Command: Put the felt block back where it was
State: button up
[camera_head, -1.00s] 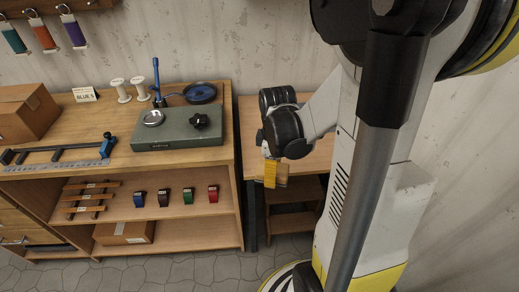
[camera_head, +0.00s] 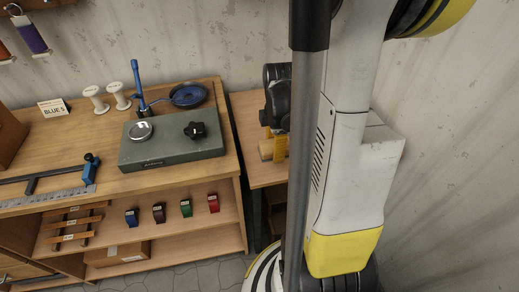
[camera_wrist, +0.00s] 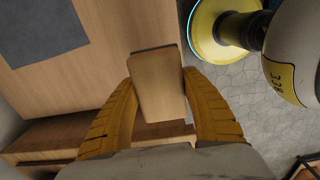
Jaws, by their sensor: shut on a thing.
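The felt block (camera_wrist: 157,88) is a tan wooden block with a thin dark grey layer along its far edge in the wrist view. My gripper (camera_wrist: 160,78) is shut on it, with one yellow finger on each side. In the head view my gripper (camera_head: 276,148) and the block (camera_head: 265,149) show at the small side table (camera_head: 247,124), partly hidden behind my own body. In the wrist view the block appears near the table's edge, with floor to its right. I cannot tell whether it touches the tabletop. A flat dark grey patch (camera_wrist: 42,36) lies on the wooden surface.
A workbench (camera_head: 75,139) stands left of the side table. It bears a grey-green device (camera_head: 170,154) with a blue lever, white spools (camera_head: 96,100), a BLUE 5 sign (camera_head: 54,108) and a long ruler-like tool (camera_head: 50,193). Several coloured small items (camera_head: 186,208) sit on its shelf.

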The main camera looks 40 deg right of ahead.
jog(key=w+f, duration=0.1)
jog(key=w, duration=0.1)
jog(key=w+d+f+b, duration=0.1)
jog(key=w+f, duration=0.1)
jog(key=w+d+f+b, duration=0.1)
jog(key=w, duration=0.2)
jog(key=shift+w+d+f, duration=0.1)
jog(key=shift+d+f, duration=0.05)
jog(key=shift+f, duration=0.25)
jog(key=shift+f+b, duration=1.25)
jog(key=shift+f, duration=0.75)
jog(key=shift+f, duration=0.1)
jog(key=o, duration=1.2)
